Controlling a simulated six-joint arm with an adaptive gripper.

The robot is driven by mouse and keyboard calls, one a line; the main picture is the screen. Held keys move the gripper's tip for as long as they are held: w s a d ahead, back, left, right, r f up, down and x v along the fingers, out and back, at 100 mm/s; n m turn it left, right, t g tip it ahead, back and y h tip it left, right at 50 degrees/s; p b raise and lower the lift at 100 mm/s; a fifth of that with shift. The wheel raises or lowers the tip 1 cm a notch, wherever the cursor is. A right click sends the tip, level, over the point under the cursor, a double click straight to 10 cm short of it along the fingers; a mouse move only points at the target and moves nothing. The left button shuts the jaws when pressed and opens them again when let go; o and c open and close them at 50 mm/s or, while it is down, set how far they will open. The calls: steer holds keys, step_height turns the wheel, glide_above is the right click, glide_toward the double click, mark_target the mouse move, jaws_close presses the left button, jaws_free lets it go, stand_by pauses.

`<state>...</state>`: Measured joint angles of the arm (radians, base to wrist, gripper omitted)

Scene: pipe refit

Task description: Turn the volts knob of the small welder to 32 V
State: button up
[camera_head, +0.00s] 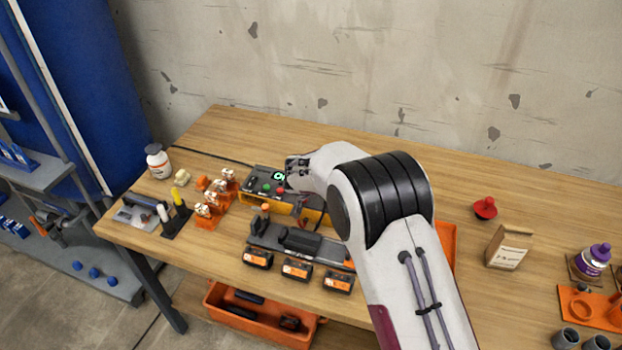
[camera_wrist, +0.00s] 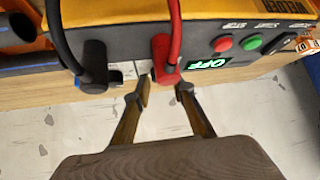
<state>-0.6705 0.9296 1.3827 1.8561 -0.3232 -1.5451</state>
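The small welder (camera_head: 262,201) is a yellow and dark grey box on the workbench. In the wrist view its dark panel (camera_wrist: 208,30) shows upside down, with a red button (camera_wrist: 222,44), a green button (camera_wrist: 251,42) and a lit display (camera_wrist: 208,64) reading OFF. A black plug (camera_wrist: 94,68) and a red plug (camera_wrist: 164,62) with cables sit on its near edge. I cannot make out the volts knob or its setting. My gripper (camera_wrist: 164,87) is open, its fingertips apart close to the red plug. In the head view my gripper (camera_head: 298,172) is over the welder's right end.
Several orange clamps (camera_head: 208,203), a white bottle (camera_head: 157,162) and a screwdriver rack (camera_head: 174,222) stand left of the welder. Batteries (camera_head: 297,269) lie in front. A red knob-like piece (camera_head: 485,208) and a paper bag (camera_head: 508,247) stand right. The bench's back strip is mostly clear.

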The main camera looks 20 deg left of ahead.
steer(key=v, duration=1.1)
steer(key=shift+s+r, duration=0.25)
steer(key=shift+r, duration=0.05)
stand_by(0.7)
steer(key=s+a+g+y, duration=0.2)
steer(key=s+a+y, duration=0.2)
steer(key=s+a, duration=0.15)
steer(key=s+d+r+g, duration=0.3)
steer(key=s+d+r, duration=0.25)
steer(key=s, duration=0.35)
steer(key=s+d+r+m+h, duration=0.1)
steer(key=s+d+r+h, duration=0.1)
steer(key=s+d, duration=0.5)
steer(key=s+d+r+t+h, duration=0.1)
steer(key=s+d+r, duration=0.3)
steer(key=d, duration=1.6)
steer(key=s+d+r+m+h, duration=0.1)
steer(key=s+d+r+h, duration=0.2)
steer(key=s+d, duration=0.7)
steer(key=d+r, duration=0.1)
steer(key=d, duration=0.2)
steer(key=shift+s+d+m+t, duration=0.2)
steer(key=shift+d+m+t, duration=0.1)
steer(key=shift+t, duration=0.1)
